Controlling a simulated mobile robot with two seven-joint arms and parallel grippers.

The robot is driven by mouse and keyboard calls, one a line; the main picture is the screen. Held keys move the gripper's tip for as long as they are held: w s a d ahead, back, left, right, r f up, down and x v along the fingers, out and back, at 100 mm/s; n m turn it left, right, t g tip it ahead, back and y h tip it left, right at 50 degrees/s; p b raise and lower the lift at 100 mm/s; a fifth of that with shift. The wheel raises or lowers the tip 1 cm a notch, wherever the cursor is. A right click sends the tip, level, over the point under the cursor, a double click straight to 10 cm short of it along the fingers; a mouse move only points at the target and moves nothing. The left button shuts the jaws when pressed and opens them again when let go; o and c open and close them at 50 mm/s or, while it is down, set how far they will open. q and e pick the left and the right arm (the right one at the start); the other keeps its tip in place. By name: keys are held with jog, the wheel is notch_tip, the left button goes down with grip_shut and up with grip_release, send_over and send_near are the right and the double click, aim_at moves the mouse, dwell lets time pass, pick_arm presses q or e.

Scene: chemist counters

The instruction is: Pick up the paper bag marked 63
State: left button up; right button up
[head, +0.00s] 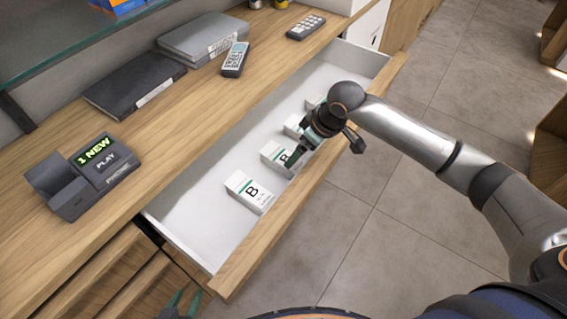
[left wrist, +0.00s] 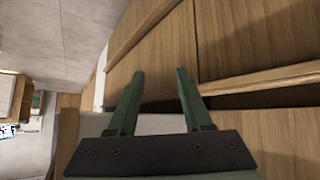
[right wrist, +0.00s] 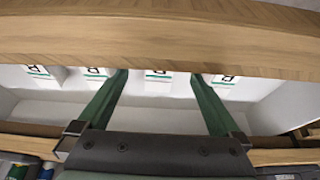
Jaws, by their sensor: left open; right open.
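No paper bag marked 63 can be made out in any view. The open drawer (head: 205,203) holds a row of several white boxes with green bands; the nearest box (head: 249,192) bears a B. In the right wrist view, white boxes (right wrist: 158,76) lie in the drawer beyond its wooden edge. My right gripper (head: 296,150) is open and empty over the row, hiding part of it. My left gripper (head: 186,298) shows only its green fingertips at the bottom of the head view, beside the drawer's near corner. It is open and empty in the left wrist view (left wrist: 160,76).
The tiled floor (head: 400,215) to the right is clear.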

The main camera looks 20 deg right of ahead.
jog(key=b+x, duration=0.1)
jog(key=x, duration=0.6)
jog(key=shift+w+a, duration=0.15)
jog(key=c, duration=1.5)
